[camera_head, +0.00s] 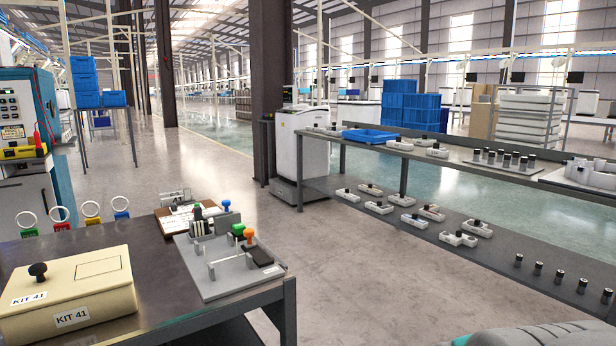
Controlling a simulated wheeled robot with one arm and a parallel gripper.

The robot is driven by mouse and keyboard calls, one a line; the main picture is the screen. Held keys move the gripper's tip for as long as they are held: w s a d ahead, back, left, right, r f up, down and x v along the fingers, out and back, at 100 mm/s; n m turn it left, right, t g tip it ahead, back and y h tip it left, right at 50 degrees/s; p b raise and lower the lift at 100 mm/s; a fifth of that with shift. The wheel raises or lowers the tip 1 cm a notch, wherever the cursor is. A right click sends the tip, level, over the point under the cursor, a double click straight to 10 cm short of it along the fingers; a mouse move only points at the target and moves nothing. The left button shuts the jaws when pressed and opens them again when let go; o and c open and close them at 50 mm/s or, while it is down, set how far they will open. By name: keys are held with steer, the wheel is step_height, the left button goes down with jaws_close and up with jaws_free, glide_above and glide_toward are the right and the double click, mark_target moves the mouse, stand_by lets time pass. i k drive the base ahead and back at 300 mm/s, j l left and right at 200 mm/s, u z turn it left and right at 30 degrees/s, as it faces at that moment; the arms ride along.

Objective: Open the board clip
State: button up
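A light grey fixture plate (225,281) lies on the dark workbench at lower left. It carries upright grey blocks, metal rods, a green knob (238,229), an orange knob (249,235) and a black flat piece (258,256). Behind it, a brown clipboard (176,220) with white paper lies partly hidden by the fixture. I cannot tell which part is the board clip or whether it is open. My gripper is not in view.
A cream box (70,292) labelled KIT 41, with a black knob, stands at the bench's left. The dark bench (175,318) has bare surface in front of the fixture. A grey shelf (465,163) with small parts stands right; open floor (345,262) lies between.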

mark_target(187, 196)
steer(key=i+l+z, duration=0.5)
steer(key=z, duration=0.2)
steer(key=i+l+z, duration=0.1)
steer(key=i+z, duration=0.2)
steer(key=i+u, duration=0.25)
steer(key=i, duration=0.2)
steer(key=i+l+u, duration=0.25)
steer(key=i, duration=0.15)
steer(key=j, duration=0.1)
